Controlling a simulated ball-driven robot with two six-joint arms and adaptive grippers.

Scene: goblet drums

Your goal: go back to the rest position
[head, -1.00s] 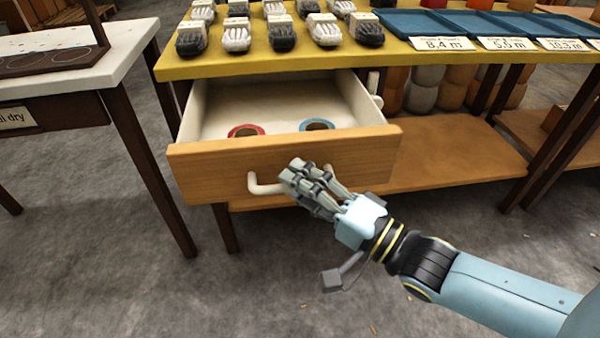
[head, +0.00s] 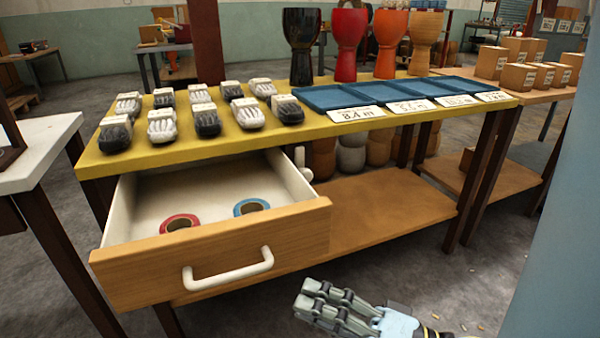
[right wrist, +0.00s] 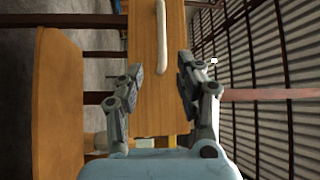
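My right gripper (head: 322,302) is low in the head view, to the right of and apart from the drawer's white handle (head: 228,270). In the right wrist view its two fingers (right wrist: 160,80) stand wide apart with nothing between them. The wooden drawer (head: 215,258) is pulled open and holds a red ring (head: 180,222) and a blue ring (head: 252,206). Its handle also shows beyond the fingers in the right wrist view (right wrist: 161,40). My left gripper is in neither view.
The yellow table (head: 250,140) carries several black and white claw-like items and blue trays (head: 345,94). A white table (head: 35,150) is at the left and a table with boxes (head: 520,75) at the right.

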